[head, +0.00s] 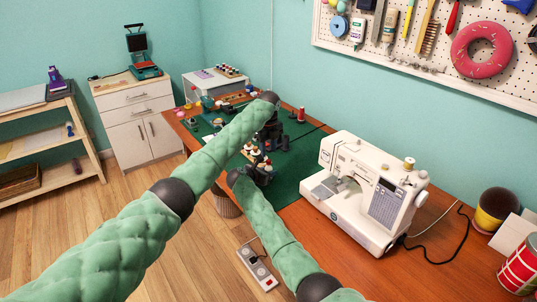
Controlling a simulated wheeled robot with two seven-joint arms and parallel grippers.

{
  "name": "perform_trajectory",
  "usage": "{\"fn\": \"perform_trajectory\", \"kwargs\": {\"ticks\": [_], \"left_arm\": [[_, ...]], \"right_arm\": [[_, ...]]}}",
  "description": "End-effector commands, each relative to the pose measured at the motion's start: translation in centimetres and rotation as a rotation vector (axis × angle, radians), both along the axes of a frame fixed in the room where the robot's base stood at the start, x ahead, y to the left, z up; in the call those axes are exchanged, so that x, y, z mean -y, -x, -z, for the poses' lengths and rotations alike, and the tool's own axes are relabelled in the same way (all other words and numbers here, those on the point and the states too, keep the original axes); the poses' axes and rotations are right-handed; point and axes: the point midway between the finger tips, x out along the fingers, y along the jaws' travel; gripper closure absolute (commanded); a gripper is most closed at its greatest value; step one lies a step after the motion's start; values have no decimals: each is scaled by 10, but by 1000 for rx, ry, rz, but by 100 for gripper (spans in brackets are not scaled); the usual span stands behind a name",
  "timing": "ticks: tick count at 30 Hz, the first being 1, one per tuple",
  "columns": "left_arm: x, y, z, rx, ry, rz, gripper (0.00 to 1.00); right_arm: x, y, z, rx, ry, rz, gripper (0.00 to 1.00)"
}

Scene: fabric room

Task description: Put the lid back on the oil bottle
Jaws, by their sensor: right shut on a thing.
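My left gripper (271,138) is dark and points down over the green mat (292,182), at the end of the arm that reaches across the table. Its fingers are too small and dark to tell whether they are open. My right gripper (262,172) is low over the mat, nearer to me, beside a cluster of small red, white and dark items (256,156). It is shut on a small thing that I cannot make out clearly. I cannot pick out the oil bottle or its lid for certain; they are tiny or hidden by the grippers and arms.
A white sewing machine (366,190) stands on the wooden table (437,255), right of the grippers. A red spool (301,115) stands behind them. More small items crowd the table's far left end.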

Motion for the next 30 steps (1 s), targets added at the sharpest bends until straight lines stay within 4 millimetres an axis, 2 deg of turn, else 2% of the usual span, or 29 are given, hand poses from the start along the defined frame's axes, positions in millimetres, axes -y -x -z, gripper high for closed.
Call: {"fn": "perform_trajectory", "kwargs": {"ticks": [6, 10, 15, 20, 30], "left_arm": [[0, 0, -1, -1, 0, 0, 61], [3, 1, -2, 0, 2, 2, 65], [12, -2, -18, 9, 37, -20, 65], [12, -3, -22, 8, 38, -183, 65], [10, -3, -30, -3, 33, -653, 65]], "right_arm": [[0, 0, 0, 0, 0, 0, 100], [0, 0, 0, 0, 0, 0, 100], [0, 0, 0, 0, 0, 0, 100], [0, 0, 0, 0, 0, 0, 100], [0, 0, 0, 0, 0, 0, 100]]}}
